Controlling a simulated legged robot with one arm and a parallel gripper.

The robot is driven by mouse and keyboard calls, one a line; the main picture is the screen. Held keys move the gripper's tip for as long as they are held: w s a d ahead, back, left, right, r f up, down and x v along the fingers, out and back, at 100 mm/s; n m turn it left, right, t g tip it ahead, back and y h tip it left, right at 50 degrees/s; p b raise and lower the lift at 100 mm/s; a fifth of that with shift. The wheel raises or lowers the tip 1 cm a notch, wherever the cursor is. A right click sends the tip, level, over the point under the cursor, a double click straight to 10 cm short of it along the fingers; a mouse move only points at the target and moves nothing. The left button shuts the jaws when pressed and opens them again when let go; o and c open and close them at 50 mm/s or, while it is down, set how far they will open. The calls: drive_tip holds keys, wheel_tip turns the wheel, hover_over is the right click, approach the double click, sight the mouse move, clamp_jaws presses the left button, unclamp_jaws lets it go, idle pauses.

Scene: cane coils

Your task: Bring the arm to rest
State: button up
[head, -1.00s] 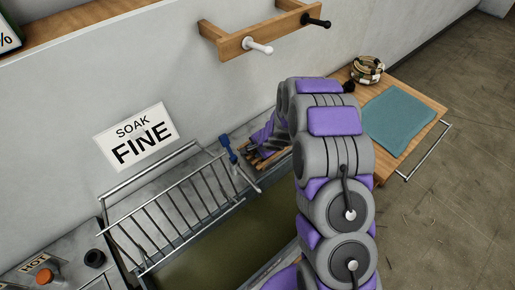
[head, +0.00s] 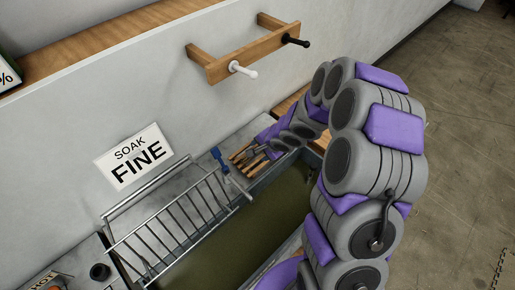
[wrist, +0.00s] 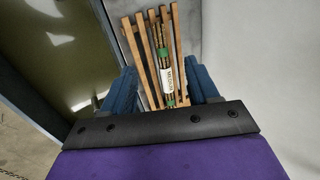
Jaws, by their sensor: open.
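My gripper (wrist: 161,88) is open in the wrist view, with a blue finger on each side and nothing held. Beyond and between the fingers lies a bundle of thin canes (wrist: 160,50) with green bands and a white label reading MEDIUM. The bundle lies on a rack of wooden slats (wrist: 133,45), apart from the fingers as far as I can tell. In the head view my arm reaches over the tank toward the slatted rack (head: 243,161); its fingers cannot be made out there.
A soak tank (head: 240,235) with murky water lies below my arm, with a metal wire rack (head: 170,225) on its left. A wooden peg rail (head: 240,60) with a white and a black peg juts from the wall. A SOAK FINE sign (head: 133,157) stands behind.

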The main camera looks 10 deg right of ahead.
drive_tip(key=shift+s+a+r, duration=0.1)
drive_tip(key=shift+a+r, duration=0.1)
drive_tip(key=shift+r, duration=0.05)
drive_tip(key=shift+d, duration=0.25)
